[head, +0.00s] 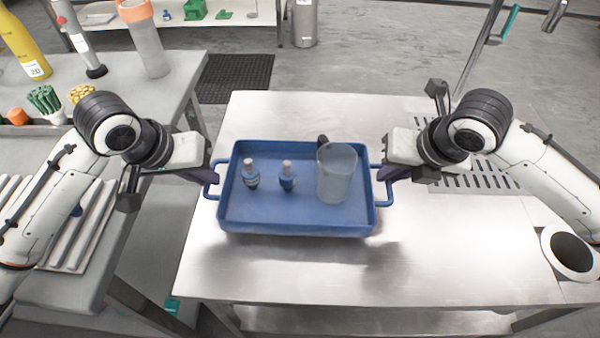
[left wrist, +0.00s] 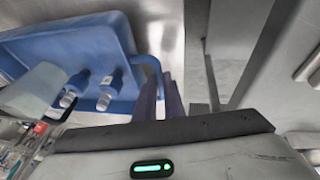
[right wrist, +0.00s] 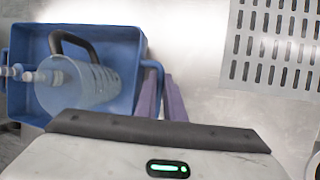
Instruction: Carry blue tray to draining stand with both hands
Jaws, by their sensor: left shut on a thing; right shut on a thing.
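The blue tray (head: 300,226) is above or on the steel table in the middle of the head view; I cannot tell whether it touches the table. It looks level and holds two small blue bottles (head: 251,176) (head: 287,178) and a clear jug with a dark handle (head: 337,174). My left gripper (head: 210,174) is shut on the tray's left handle, also visible in the left wrist view (left wrist: 150,68). My right gripper (head: 385,172) is shut on the right handle, also visible in the right wrist view (right wrist: 153,78). The slotted draining stand (head: 480,178) lies to the right, partly behind my right arm.
The steel table (head: 300,275) has bare room in front of and behind the tray. A grey side table (head: 165,95) at left carries bottles, a green-and-yellow bundle holder and pale bars. A metal pole (head: 480,50) rises behind the draining stand.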

